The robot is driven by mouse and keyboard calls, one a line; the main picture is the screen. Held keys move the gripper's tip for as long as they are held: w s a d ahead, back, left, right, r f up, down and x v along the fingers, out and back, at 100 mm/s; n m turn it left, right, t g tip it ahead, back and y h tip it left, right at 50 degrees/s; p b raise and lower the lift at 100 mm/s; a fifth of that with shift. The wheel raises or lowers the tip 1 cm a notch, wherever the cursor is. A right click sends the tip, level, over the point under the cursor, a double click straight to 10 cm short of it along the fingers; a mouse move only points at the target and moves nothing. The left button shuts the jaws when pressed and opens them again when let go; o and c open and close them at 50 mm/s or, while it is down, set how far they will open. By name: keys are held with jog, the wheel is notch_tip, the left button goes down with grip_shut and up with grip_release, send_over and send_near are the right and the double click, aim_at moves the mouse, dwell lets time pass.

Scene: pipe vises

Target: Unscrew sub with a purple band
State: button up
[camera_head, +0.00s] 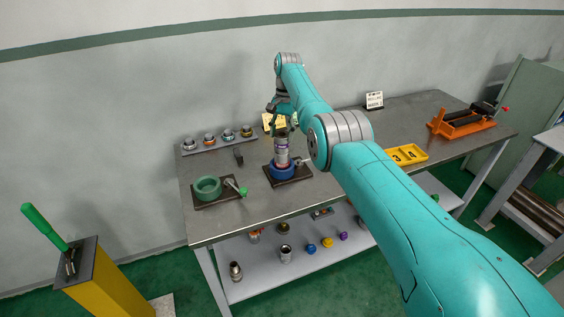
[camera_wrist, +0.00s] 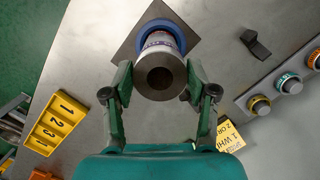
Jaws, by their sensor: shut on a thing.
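The sub (camera_head: 281,153) is a grey metal cylinder with a pale printed band and a purplish tint. It stands upright in the blue round vise (camera_head: 282,172) on a dark base plate on the bench. In the wrist view I look down on the sub's bored end (camera_wrist: 160,78), with the blue vise ring (camera_wrist: 160,27) behind it. My gripper (camera_head: 281,128) is above the vise, at the sub's upper part. In the wrist view my gripper (camera_wrist: 159,82) has one finger on each side of the sub, shut on it. The exact finger contact is partly hidden.
A green vise (camera_head: 207,188) with a handle stands to the left. A rail of several banded fittings (camera_head: 217,143) is behind it. Loose parts sit on the lower shelf (camera_head: 262,283).

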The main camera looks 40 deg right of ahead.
jog(key=o, duration=1.2)
jog(key=m+t, duration=0.1)
jog(key=m, duration=0.5)
jog(key=m+t, duration=0.1)
jog(key=m, duration=0.5)
jog(key=shift+m, duration=0.4)
jog(key=m+t+h, duration=0.1)
jog(key=m, duration=0.5)
jog(key=m+h, duration=0.1)
jog(key=m, duration=0.6)
